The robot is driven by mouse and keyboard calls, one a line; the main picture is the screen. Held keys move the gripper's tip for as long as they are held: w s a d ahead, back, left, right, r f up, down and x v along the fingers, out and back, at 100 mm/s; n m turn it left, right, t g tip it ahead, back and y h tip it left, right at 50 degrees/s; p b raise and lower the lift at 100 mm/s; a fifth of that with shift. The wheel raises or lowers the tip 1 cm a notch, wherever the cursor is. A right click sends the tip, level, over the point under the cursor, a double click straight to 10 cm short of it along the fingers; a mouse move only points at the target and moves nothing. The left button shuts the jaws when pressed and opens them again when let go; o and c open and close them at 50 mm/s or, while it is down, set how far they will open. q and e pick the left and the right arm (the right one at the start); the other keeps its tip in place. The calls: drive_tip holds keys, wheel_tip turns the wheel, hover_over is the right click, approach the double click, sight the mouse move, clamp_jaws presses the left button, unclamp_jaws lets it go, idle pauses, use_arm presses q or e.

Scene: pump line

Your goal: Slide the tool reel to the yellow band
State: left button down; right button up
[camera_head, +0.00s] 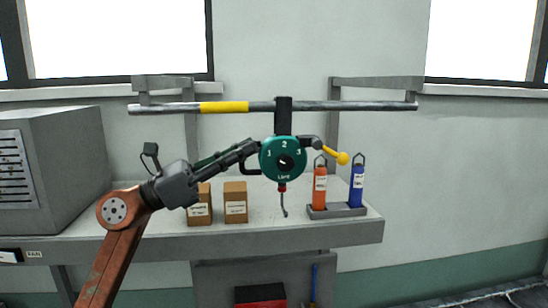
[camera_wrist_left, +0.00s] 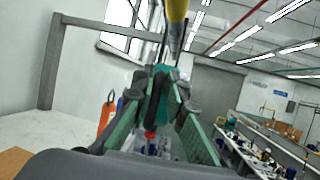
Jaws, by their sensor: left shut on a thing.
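The tool reel (camera_head: 270,168) is a round teal drum marked 1, 2, 3. It hangs from a black trolley (camera_head: 284,112) on a grey overhead rail (camera_head: 360,106). A hook dangles below it, and a lever with a yellow knob (camera_head: 342,158) sticks out to its right. The yellow band (camera_head: 224,107) is on the rail, left of the trolley and apart from it; yellow also shows at the top of the left wrist view (camera_wrist_left: 177,10). My left gripper (camera_head: 246,152) is shut at the reel's left side, seemingly on its black handle (camera_head: 250,170). My right gripper is not in view.
Below the rail, a grey bench (camera_head: 290,233) carries two brown boxes (camera_head: 235,203), and orange (camera_head: 320,186) and blue (camera_head: 357,184) bottles in a grey holder (camera_head: 337,211). A large grey cabinet (camera_head: 70,165) stands at left. The rail left of the reel is clear.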

use_arm(q)
drive_tip(key=s+a+b, duration=0.1)
drive_tip(key=a, duration=1)
drive_tip(key=shift+s+a+r, duration=0.25)
drive_tip(key=shift+s+a, duration=0.05)
drive_tip(key=shift+a, duration=0.1)
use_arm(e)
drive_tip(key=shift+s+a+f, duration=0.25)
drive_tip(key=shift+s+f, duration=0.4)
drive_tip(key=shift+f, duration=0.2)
use_arm(q)
drive_tip(key=c, duration=2.3)
unclamp_jaws()
drive_tip(key=shift+o, duration=1.3)
drive_tip(key=shift+w+f, duration=0.15)
drive_tip(key=shift+f, duration=0.05)
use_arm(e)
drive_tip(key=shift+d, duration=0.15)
use_arm(q)
drive_tip(key=shift+d, duration=0.1)
